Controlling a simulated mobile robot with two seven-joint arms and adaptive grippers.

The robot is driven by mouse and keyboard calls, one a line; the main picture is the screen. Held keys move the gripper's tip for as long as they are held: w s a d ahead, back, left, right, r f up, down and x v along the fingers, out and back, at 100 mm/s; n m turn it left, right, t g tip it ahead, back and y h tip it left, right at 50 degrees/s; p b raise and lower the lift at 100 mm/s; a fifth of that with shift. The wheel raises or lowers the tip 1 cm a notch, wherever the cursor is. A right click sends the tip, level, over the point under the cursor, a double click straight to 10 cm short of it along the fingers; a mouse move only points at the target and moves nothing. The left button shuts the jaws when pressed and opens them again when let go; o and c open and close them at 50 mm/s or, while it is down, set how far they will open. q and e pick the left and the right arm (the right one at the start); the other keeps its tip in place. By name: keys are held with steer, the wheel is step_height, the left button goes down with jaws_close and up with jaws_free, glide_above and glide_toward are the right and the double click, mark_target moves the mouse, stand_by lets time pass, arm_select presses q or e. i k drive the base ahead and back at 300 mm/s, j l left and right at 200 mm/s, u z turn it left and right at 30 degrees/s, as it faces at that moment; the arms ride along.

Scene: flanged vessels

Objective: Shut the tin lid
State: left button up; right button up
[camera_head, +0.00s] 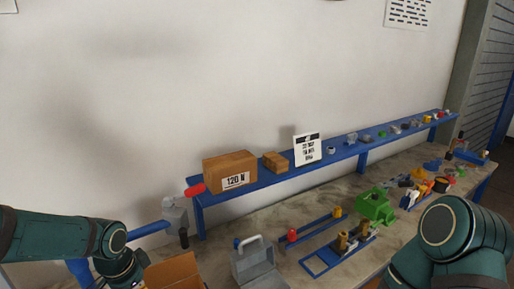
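A grey metal tin (254,267) stands on the bench near the bottom edge of the head view, with a pale handle at its top and a small blue part at its upper left. A grey panel slants beneath the handle and looks like a raised lid, but the lower part is cut off, so I cannot tell how far it is open. My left arm comes in from the left and bends down at the wrist, left of the tin. Its fingers are out of the frame. My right arm shows only as a teal link at the lower right; its gripper is out of frame.
An open cardboard box (174,272) is between my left wrist and the tin. A blue shelf (350,150) with a carton (230,170) and small items runs along the wall. Blue rail fixtures (335,250) and a green block (375,208) stand right of the tin.

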mark_target(250, 261)
steer(key=k, duration=0.85)
